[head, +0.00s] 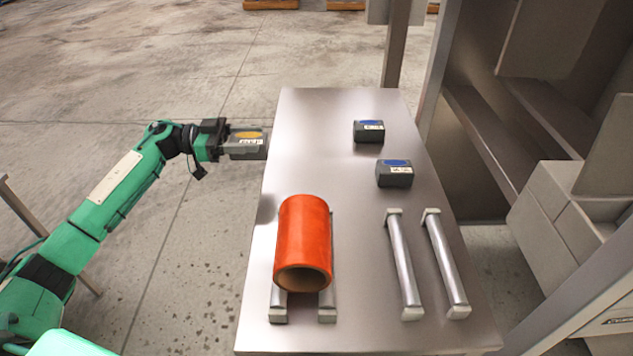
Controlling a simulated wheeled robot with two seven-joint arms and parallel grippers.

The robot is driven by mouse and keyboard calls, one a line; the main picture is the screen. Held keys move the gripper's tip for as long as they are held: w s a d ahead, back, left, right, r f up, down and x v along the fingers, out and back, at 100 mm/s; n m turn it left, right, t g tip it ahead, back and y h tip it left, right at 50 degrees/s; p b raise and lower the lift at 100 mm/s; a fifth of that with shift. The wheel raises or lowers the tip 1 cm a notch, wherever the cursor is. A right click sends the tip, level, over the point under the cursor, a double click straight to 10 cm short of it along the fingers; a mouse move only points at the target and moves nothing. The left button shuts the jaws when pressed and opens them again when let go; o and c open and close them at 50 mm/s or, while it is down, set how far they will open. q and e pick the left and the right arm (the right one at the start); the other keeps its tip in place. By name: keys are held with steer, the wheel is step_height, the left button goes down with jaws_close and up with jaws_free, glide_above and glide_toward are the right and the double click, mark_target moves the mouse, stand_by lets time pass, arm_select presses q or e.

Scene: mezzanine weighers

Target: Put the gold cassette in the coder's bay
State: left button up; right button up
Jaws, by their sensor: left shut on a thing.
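My left gripper (226,144) reaches in from the left and is shut on the gold cassette (249,135), a dark grey block with a gold oval and a white label on top. It holds the cassette at the left edge of the steel table (310,130); I cannot tell whether the cassette is over the table or just outside it. Two similar cassettes with blue ovals, one farther back (368,131) and one nearer (394,173), stand on the table at the right. I cannot make out the coder's bay for certain. My right gripper is not in view.
An orange roll (303,243) lies on two metal rails at the table's front left. Two empty rails (404,265) lie to its right. A grey metal machine frame (480,130) with boxy parts stands beyond the right edge. The table's back left is clear.

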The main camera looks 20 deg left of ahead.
arm_select(q)
steer(key=w+d+f, duration=0.1)
steer(key=d+f, duration=0.1)
steer(key=d, duration=0.1)
steer(key=w+d+f, duration=0.1)
steer(key=d, duration=0.3)
steer(key=w+d+f+p, duration=0.1)
steer(key=d+f, duration=0.1)
steer(key=d, duration=0.1)
steer(key=shift+d+f, duration=0.3)
steer(key=shift+w+d+f+p, duration=0.15)
steer(key=shift+d+f, duration=0.05)
steer(key=shift+d, duration=0.25)
steer(key=shift+w+d+f+p, duration=0.15)
steer(key=shift+d+f, duration=0.05)
steer(key=shift+d, duration=0.2)
steer(key=shift+w+d+f+p, duration=0.15)
steer(key=shift+d+f+p, duration=0.15)
steer(key=shift+d+p, duration=0.15)
steer(key=shift+d+f, duration=0.1)
steer(key=shift+f, duration=0.1)
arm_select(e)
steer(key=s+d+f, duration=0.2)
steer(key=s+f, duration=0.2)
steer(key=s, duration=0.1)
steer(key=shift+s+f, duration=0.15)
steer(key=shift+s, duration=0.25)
arm_select(q)
steer(key=shift+f, duration=0.15)
